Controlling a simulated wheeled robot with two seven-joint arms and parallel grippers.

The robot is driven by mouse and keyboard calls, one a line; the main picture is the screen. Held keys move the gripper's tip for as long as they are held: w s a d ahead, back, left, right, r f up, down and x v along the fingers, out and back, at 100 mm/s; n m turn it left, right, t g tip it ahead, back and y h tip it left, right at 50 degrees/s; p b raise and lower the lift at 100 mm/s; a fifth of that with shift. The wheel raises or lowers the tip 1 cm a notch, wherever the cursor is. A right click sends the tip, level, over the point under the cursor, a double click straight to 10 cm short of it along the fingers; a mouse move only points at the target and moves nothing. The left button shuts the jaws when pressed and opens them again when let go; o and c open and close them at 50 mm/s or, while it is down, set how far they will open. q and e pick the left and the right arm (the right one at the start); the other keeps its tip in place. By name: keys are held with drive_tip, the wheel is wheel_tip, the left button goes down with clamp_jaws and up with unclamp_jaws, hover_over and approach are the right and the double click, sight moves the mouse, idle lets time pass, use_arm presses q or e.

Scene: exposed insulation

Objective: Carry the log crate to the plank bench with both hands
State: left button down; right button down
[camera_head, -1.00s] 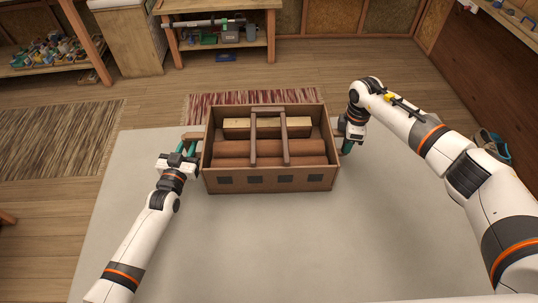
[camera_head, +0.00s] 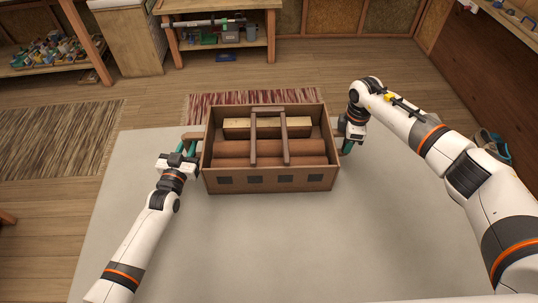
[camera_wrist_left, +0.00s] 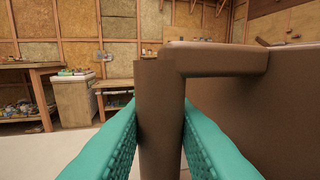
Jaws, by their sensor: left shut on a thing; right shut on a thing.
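The log crate (camera_head: 270,180), a brown open box with crossbars and several logs inside, is level over the pale grey surface. I cannot tell if it touches that surface. My left gripper (camera_head: 187,148) is shut on the handle at the crate's left end. In the left wrist view its teal fingers flank the brown handle bar (camera_wrist_left: 160,120), with the crate wall (camera_wrist_left: 240,100) to the right. My right gripper (camera_head: 347,146) is at the right-end handle and shut on it; its fingertips are partly hidden. A wooden bench (camera_head: 225,5) stands at the back; I cannot tell whether it is the plank bench.
The pale grey surface (camera_head: 270,245) is bare in front of the crate. A red striped rug (camera_head: 215,97) lies beyond it and a brown rug (camera_head: 55,140) at left. A cabinet (camera_head: 130,40) and a cluttered shelf (camera_head: 45,65) stand at back left.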

use_arm(q)
drive_tip(key=shift+w+r, duration=0.2)
drive_tip(key=shift+r, duration=0.15)
use_arm(e)
drive_tip(key=shift+w+r, duration=0.3)
